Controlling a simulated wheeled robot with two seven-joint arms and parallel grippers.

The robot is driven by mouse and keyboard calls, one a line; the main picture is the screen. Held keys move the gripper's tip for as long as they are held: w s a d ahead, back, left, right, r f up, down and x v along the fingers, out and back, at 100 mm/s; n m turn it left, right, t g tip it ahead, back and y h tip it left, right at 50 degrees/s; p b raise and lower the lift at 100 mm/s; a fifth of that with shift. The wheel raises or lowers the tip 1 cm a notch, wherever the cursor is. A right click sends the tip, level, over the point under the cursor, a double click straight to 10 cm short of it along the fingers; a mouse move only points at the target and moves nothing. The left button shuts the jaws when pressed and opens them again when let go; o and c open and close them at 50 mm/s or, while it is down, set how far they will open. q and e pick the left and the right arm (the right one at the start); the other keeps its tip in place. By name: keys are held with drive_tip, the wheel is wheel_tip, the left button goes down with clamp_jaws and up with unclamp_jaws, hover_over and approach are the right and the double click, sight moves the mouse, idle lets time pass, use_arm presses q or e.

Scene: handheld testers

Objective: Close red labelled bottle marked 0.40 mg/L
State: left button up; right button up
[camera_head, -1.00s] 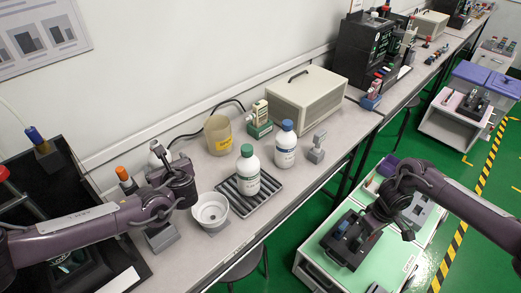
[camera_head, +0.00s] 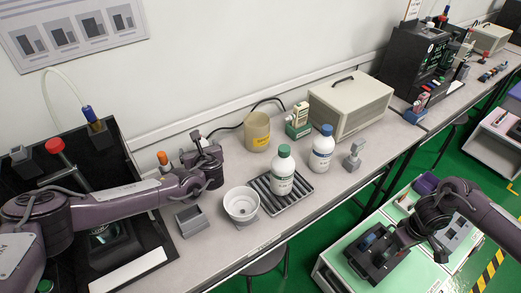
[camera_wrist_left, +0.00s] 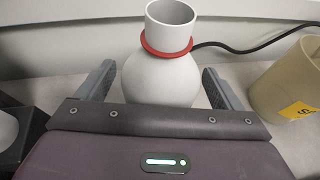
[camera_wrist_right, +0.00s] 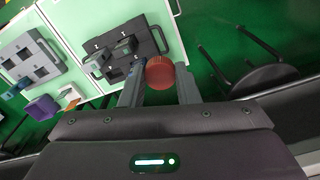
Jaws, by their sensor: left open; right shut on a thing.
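A round white bottle (camera_wrist_left: 160,75) with a red neck ring and an open, uncapped mouth stands between the fingers of my left gripper (camera_wrist_left: 158,78). The fingers are open on either side of it. In the head view its neck (camera_head: 196,136) shows behind my left gripper, which hides most of the body. No 0.40 mg/L marking is readable. My right gripper (camera_wrist_right: 160,76) is shut on a red ribbed cap (camera_wrist_right: 160,71), held in the air over the cart area, far to the right of the bottle.
A white funnel-like bowl (camera_head: 241,203), a green-capped bottle (camera_head: 283,172) on a black ribbed tray, a blue-capped bottle (camera_head: 322,150) and a beige beaker (camera_head: 257,130) stand on the bench. A cart (camera_head: 330,268) with a black holder (camera_head: 375,252) is below my right arm.

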use_arm(q)
drive_tip(key=c, duration=1.3)
use_arm(e)
drive_tip(key=shift+f, duration=0.25)
use_arm(q)
drive_tip(key=b+v, duration=0.1)
drive_tip(key=v, duration=0.2)
drive_tip(key=shift+s+d, duration=0.15)
use_arm(e)
drive_tip(key=shift+f, duration=0.45)
drive_tip(key=shift+b, duration=0.3)
use_arm(q)
wheel_tip(320, 180, up, 14)
drive_tip(key=shift+s, duration=0.4)
drive_tip(key=shift+d, duration=0.1)
